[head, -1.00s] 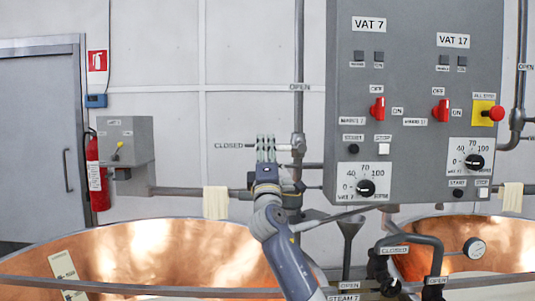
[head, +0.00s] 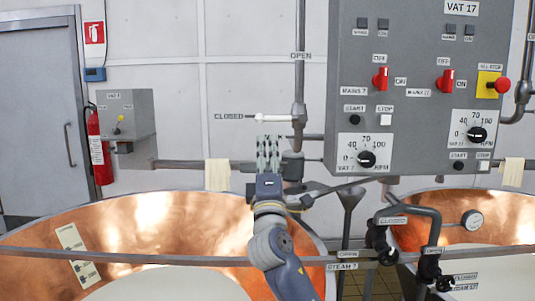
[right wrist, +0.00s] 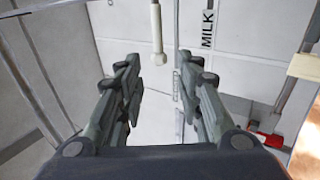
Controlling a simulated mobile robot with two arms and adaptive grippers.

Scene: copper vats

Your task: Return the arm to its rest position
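My right arm reaches up from the bottom middle of the head view. Its gripper (head: 270,140) is empty, in front of the wall and just below the white valve handle (head: 274,118) beside the CLOSED label. In the right wrist view the two fingers (right wrist: 160,95) stand apart with a clear gap. The white handle (right wrist: 157,35) shows beyond them, apart from the fingers. My left gripper is not in view.
A grey control panel (head: 418,60) with red switches hangs at right. Two copper vats (head: 150,235) (head: 450,230) stand below, with pipes and valve levers (head: 410,225) between them. A white cloth (head: 217,175) hangs on a pipe left of the gripper.

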